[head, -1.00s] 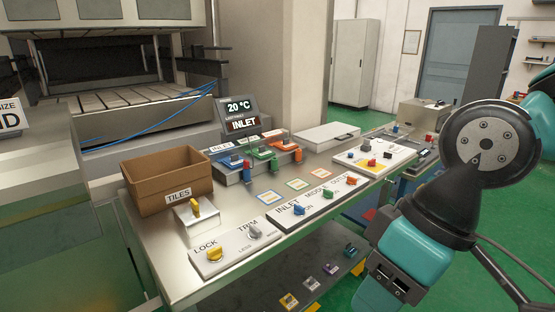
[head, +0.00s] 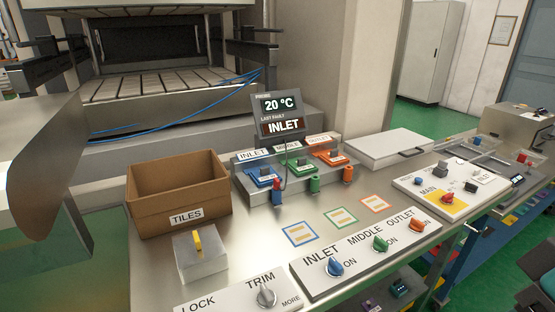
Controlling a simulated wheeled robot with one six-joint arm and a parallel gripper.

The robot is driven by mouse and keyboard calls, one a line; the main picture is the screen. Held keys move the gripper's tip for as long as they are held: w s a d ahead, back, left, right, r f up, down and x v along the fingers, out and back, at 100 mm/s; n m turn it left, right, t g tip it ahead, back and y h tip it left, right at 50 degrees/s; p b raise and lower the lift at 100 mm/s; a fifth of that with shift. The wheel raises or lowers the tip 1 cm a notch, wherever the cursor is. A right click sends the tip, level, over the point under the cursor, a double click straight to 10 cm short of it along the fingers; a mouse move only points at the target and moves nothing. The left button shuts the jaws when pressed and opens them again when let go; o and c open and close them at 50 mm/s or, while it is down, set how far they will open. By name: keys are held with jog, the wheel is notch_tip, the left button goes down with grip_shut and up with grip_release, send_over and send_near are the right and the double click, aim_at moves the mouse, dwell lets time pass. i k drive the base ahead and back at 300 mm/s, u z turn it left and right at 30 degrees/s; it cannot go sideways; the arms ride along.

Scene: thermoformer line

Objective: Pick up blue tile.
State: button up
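A flat blue piece (head: 264,178) with a dark block on it sits in the slot labelled INLET, at the left end of the tile rack (head: 296,166). It is the blue thing that looks most like a tile, but I cannot tell for sure. A green piece (head: 301,167) and an orange piece (head: 332,157) sit to its right. A blue-outlined square (head: 300,235) is marked on the bench in front. The open cardboard box (head: 178,193) labelled TILES stands left of the rack; its floor is hidden. My gripper is not in view.
A metal block with a yellow handle (head: 197,243) and a knob panel (head: 366,252) line the front. A white lidded case (head: 389,143) lies to the right.

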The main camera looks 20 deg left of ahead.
aim_at(265, 175)
jog(key=i, duration=1.4)
jog(key=u, duration=1.85)
